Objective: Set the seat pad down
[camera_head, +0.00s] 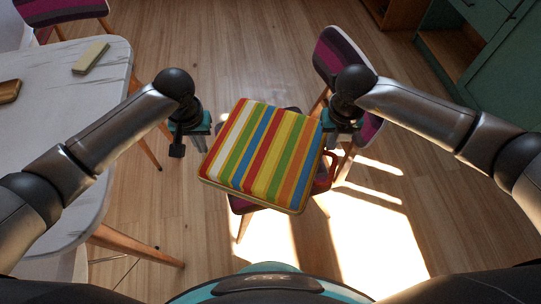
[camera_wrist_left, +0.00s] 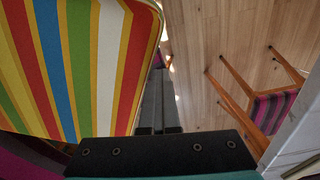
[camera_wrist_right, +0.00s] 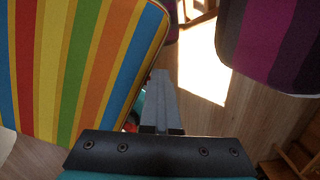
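The striped seat pad (camera_head: 258,160) lies over a purple chair seat (camera_head: 240,206), turned at an angle to it. It covers most of that seat, so I cannot see whether it rests flat. It fills the left of the left wrist view (camera_wrist_left: 75,65) and of the right wrist view (camera_wrist_right: 85,60). My left gripper (camera_head: 194,145) is at the pad's left edge, shut, with its fingers side by side and nothing visible between them. My right gripper (camera_head: 340,142) is at the pad's right edge, also shut with nothing visible between its fingers. A red loop (camera_head: 329,172) shows beside the pad's right edge.
A white marble-look table (camera_head: 55,95) stands at the left, with a pale block (camera_head: 90,57) and a brown item (camera_head: 9,91) on it. Another purple chair (camera_head: 332,55) stands behind my right gripper. Green cabinets (camera_head: 510,70) are at the far right. Open wooden floor lies behind the pad.

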